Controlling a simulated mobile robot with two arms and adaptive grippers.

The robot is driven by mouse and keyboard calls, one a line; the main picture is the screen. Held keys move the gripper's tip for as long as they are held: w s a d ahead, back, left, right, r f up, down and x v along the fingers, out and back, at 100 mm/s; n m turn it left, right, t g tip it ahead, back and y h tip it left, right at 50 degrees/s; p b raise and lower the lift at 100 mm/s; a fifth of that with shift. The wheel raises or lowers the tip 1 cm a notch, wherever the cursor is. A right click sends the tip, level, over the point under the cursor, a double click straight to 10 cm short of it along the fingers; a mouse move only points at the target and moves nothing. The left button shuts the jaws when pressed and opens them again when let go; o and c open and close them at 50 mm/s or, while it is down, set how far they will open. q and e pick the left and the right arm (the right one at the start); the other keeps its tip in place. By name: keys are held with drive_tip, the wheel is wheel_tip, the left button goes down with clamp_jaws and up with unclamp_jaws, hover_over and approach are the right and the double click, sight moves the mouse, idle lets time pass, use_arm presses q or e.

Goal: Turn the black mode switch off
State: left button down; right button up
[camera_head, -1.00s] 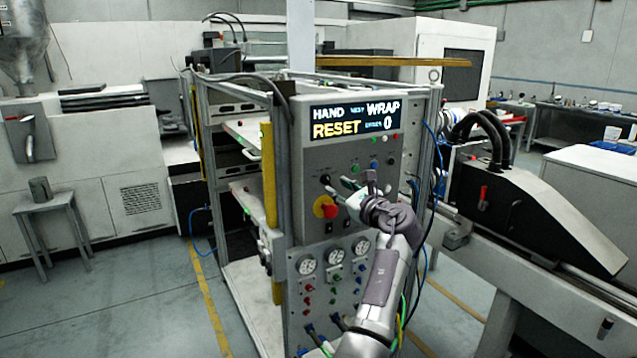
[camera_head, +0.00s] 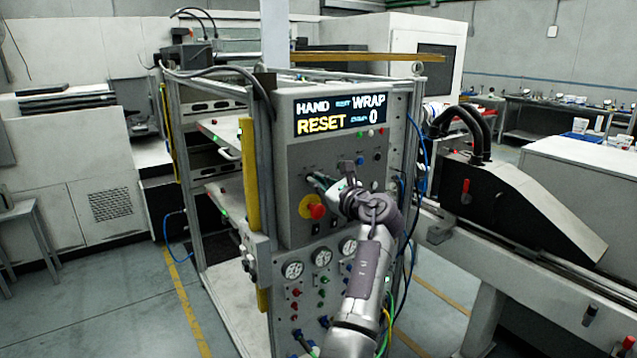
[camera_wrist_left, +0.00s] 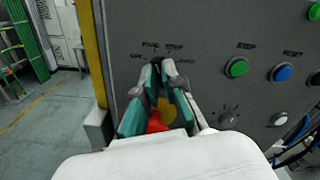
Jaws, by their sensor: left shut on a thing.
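The grey control panel (camera_head: 290,160) faces me in the head view. My left gripper (camera_head: 314,178) is at its upper left part, with its fingertips at the panel's face. In the left wrist view the teal-padded fingers of the gripper (camera_wrist_left: 165,68) close together just under printed position labels, where the black mode switch sits. The fingers are shut on the switch and hide nearly all of it, so its exact angle cannot be told. My right gripper is in neither view.
A red emergency button (camera_head: 317,211) on a yellow disc is just below the fingers. A green button (camera_wrist_left: 237,67) and a blue button (camera_wrist_left: 282,73) are to the right. A lit display (camera_head: 341,115) is above. Cables hang along the panel's right side.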

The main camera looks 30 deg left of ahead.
use_arm(q)
drive_tip(key=shift+n, duration=0.3)
drive_tip(key=shift+n+b, duration=0.45)
drive_tip(key=shift+n, duration=0.15)
drive_tip(key=shift+f+n+b, duration=0.1)
drive_tip(key=shift+n+b, duration=0.3)
drive_tip(key=shift+n, duration=0.3)
drive_tip(key=n+b, duration=0.1)
drive_tip(key=n, duration=0.2)
drive_tip(key=shift+b, duration=0.4)
drive_tip(key=shift+n+b, duration=0.65)
drive_tip(key=shift+n, duration=0.65)
drive_tip(key=c, duration=1.3)
unclamp_jaws()
